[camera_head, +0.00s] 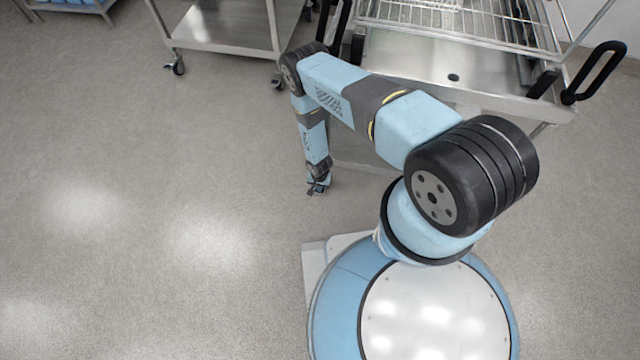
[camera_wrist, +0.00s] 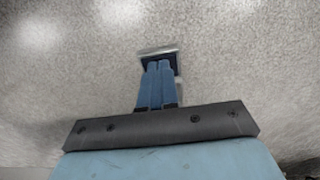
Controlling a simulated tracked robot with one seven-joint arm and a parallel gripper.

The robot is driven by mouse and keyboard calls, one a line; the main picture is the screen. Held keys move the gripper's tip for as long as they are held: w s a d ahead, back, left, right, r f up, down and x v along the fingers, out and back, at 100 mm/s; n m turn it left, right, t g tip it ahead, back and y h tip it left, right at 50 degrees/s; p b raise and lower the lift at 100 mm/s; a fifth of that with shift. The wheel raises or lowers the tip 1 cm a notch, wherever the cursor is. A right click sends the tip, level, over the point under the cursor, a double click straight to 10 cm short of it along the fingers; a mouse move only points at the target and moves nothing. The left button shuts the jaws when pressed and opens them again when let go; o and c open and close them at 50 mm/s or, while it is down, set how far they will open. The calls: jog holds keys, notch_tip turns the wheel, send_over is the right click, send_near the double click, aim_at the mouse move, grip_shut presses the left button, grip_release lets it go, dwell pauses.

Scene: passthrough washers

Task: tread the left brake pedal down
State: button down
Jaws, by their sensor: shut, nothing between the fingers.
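My gripper (camera_head: 318,186) points down close to the floor, below the front left part of the steel cart. In the wrist view its two blue fingers (camera_wrist: 158,68) are shut side by side with nothing between them. A small dark pedal pad with a pale metal edge (camera_wrist: 157,50) lies at the fingertips, which overlap it in the picture. I take it for the left brake pedal. I cannot tell whether the fingers touch it or how far down it is. In the head view the pedal cannot be told apart from my gripper.
The steel cart (camera_head: 455,75) with a wire rack (camera_head: 460,25) and black handles (camera_head: 597,72) stands at the upper right. A steel trolley (camera_head: 225,25) on casters stands at the top left of it. A shelf with blue items (camera_head: 75,5) is in the far corner. The floor at left is clear.

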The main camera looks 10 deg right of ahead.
jog(key=shift+f, duration=1.05)
jog(key=shift+r, duration=4)
